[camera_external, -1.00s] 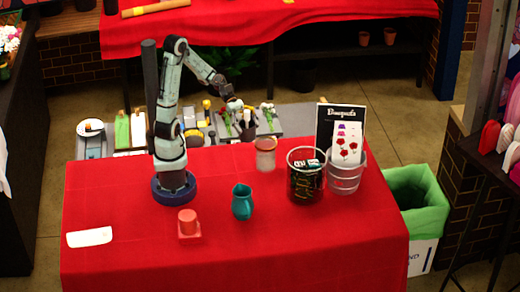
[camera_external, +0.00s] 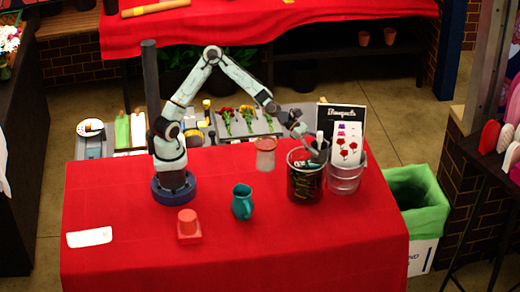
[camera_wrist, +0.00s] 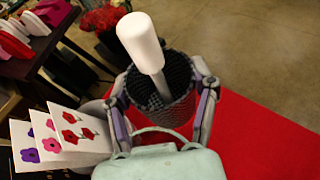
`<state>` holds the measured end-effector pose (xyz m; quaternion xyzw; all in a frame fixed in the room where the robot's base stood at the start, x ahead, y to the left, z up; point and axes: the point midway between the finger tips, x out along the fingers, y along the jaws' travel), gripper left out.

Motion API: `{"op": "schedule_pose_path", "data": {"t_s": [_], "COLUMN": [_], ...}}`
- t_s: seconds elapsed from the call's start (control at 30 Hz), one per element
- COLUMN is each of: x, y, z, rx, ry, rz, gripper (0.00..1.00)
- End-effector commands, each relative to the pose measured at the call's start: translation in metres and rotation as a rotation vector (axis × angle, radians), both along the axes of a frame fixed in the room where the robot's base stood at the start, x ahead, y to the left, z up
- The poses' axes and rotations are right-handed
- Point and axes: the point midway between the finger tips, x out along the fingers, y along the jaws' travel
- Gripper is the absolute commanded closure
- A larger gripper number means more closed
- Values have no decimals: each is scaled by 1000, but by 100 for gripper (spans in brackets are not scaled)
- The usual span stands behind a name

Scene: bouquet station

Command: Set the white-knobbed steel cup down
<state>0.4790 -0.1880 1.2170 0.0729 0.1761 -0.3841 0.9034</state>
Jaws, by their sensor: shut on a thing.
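My gripper (camera_wrist: 163,98) has a finger on each side of a dark grey, mesh-patterned cup (camera_wrist: 176,78) and is shut on it. The white knob (camera_external: 320,138) shows there as a small upright piece. The cup's underside is hidden, so I cannot tell whether it touches anything.
A clear bucket with flower cards (camera_external: 345,178) stands close at the right. A frosted jar (camera_external: 265,155), teal pitcher (camera_external: 242,203), red block (camera_external: 188,226) and white card (camera_external: 89,237) are on the red table (camera_external: 240,260). The front of the table has free room.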

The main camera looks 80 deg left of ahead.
Motion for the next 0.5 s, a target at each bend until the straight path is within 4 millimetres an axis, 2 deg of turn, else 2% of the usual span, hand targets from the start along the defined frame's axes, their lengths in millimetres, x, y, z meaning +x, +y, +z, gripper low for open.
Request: {"op": "schedule_pose_path", "data": {"t_s": [0.03, 0.2, 0.5], "x": [10, 37, 53], "y": [-18, -52, -75], "z": [8, 29, 47], "rx": [-7, -9, -3], "ry": [-2, 3, 8], "rz": [35, 189, 396], "gripper": [79, 79, 79]}}
